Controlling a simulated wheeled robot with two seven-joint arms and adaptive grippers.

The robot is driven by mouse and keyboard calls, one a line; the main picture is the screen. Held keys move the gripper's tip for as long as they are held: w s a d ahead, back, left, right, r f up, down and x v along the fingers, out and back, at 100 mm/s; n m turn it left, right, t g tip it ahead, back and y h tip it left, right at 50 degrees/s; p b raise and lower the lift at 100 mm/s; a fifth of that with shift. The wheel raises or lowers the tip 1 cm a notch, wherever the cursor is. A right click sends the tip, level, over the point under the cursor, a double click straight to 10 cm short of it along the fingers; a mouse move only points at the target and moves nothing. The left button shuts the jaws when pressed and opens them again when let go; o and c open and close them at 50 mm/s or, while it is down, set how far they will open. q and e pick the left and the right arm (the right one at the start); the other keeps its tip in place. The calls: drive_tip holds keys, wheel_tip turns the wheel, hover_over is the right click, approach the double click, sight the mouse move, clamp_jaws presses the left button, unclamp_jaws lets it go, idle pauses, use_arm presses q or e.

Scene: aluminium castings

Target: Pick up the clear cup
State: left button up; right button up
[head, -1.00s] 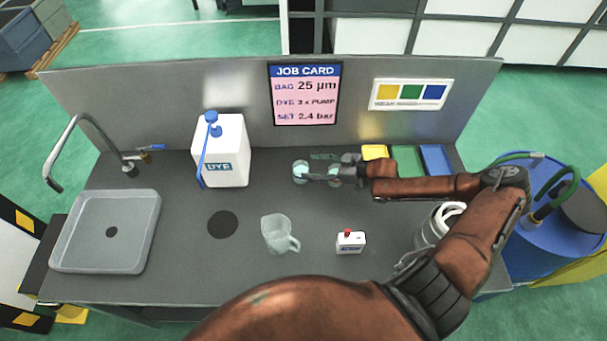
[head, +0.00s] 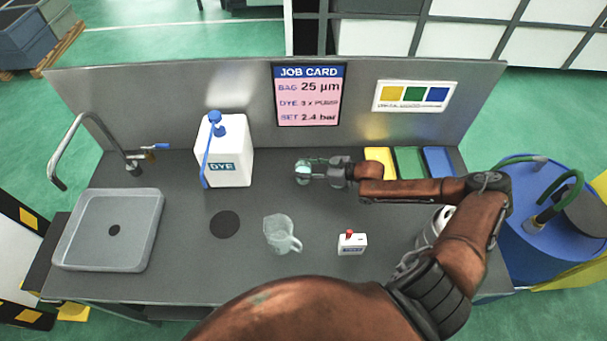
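A small clear cup (head: 302,173) with a pale teal sheen stands on the grey bench, below the job card. My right gripper (head: 308,172) reaches in from the right, and its fingers are at the cup. The cup is small and partly covered, so I cannot tell whether the fingers press on it. A larger clear jug with a handle (head: 279,233) stands nearer the front, apart from the gripper. My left gripper is not in view.
A white dye bottle (head: 230,150) with a blue pump stands left of the cup. A sink tray (head: 110,230), a dark disc (head: 225,224) and a small box with a red button (head: 352,243) are on the bench. Yellow, green and blue pads (head: 410,162) lie behind my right arm.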

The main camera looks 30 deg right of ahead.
drive_tip(key=c, duration=0.6)
drive_tip(key=shift+c, duration=0.3)
drive_tip(key=shift+r, duration=0.1)
